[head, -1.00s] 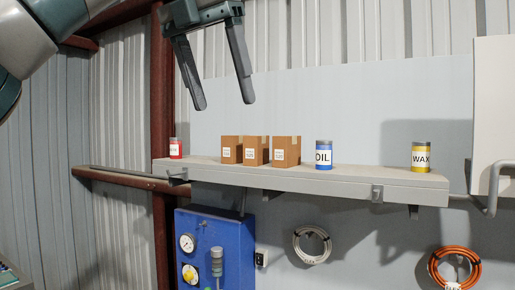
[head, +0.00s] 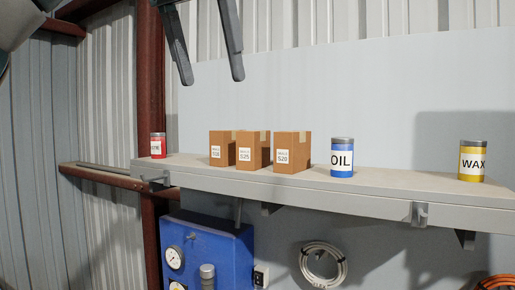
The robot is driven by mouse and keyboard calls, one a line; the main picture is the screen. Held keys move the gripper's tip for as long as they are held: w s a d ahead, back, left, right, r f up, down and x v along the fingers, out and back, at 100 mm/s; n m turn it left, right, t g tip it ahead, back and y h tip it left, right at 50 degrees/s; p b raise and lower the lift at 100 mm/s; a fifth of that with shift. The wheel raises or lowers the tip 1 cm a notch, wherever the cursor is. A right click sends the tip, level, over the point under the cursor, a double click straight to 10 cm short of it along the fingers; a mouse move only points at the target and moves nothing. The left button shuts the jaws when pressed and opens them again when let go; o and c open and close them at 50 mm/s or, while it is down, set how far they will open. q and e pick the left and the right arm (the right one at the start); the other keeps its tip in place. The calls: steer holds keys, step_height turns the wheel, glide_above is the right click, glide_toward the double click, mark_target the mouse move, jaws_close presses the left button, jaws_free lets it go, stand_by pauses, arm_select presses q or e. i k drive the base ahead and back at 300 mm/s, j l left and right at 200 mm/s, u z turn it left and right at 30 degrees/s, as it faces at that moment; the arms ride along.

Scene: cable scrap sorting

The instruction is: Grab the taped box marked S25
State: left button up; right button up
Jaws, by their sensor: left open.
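Three brown taped boxes stand in a row on the grey wall shelf (head: 330,187). The middle one, the S25 box (head: 250,153), has its white label facing me. To its left stands a similar box (head: 218,150) whose label looks like S18 but is hard to read. To its right is the S20 box (head: 291,153). The boxes stand very close together. My left gripper (head: 212,80) hangs above and a little left of the S25 box, fingers pointing down, open and empty. Its upper part is cut off by the top edge. My right gripper is not in view.
A red can (head: 158,146) stands at the shelf's left end. A blue OIL can (head: 341,158) stands right of the boxes, and a yellow WAX can (head: 472,162) farther right. Below are a blue gauge panel (head: 207,240) and a hanging white cable coil (head: 323,263).

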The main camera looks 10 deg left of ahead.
mark_target(253, 147)
steer(key=i, duration=1.05)
